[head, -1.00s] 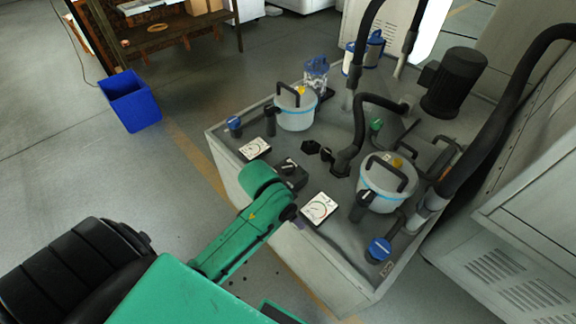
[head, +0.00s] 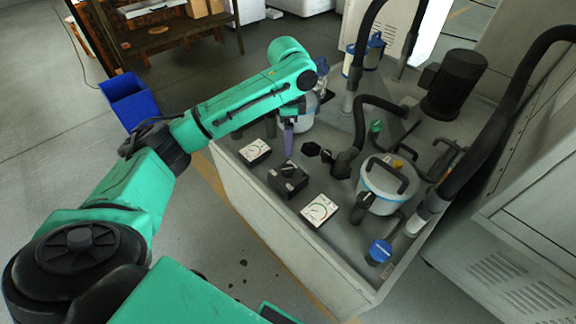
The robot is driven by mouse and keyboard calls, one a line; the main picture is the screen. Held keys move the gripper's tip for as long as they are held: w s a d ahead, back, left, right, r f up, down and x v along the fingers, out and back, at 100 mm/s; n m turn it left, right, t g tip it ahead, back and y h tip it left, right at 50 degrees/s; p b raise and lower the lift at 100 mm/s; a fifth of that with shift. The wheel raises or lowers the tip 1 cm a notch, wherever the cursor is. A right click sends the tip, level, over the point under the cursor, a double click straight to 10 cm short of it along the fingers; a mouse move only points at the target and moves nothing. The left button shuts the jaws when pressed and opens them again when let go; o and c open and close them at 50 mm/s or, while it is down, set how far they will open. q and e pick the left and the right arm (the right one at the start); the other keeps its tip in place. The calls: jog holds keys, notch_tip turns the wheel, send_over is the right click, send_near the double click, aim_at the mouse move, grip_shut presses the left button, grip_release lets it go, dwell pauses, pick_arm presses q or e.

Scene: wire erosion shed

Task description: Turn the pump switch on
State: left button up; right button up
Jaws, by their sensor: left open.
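The pump switch appears to be the black box with a dark rotary knob (head: 287,180) on the grey top of the machine cabinet, between two white dial gauges. A small pale mark shows on the knob; which setting it means I cannot tell. My left gripper (head: 289,152) hangs from the green arm, pointing down just behind the switch box, apart from it as far as I can see. It is open, seen edge-on, with nothing visible in it. My right gripper is not in view.
White gauges (head: 255,151) and (head: 319,210) flank the switch. A lidded canister (head: 384,188) stands at right; another is partly hidden behind my arm. Black hoses (head: 362,125) and a motor (head: 455,83) crowd the back. A blue bin (head: 130,101) stands on the floor.

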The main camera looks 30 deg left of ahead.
aim_at(288, 168)
pick_arm(q)
notch_tip(288, 168, down, 12)
jog(key=shift+w+f+b, duration=0.1)
jog(key=shift+b, duration=0.25)
grip_shut()
jog(key=shift+r+n+p, duration=0.25)
jog(key=shift+n+p, duration=0.05)
jog(key=shift+p, duration=0.5)
jog(key=n+p, duration=0.6)
jog(key=p, duration=0.2)
jog(key=shift+d+r+p, duration=0.1)
jog(key=shift+p, duration=0.25)
jog(key=n+p, duration=0.2)
jog(key=shift+n, duration=0.4)
jog(key=shift+f+n+p, duration=0.2)
jog(key=shift+n+p, duration=0.5)
jog(key=shift+n, duration=0.5)
grip_release()
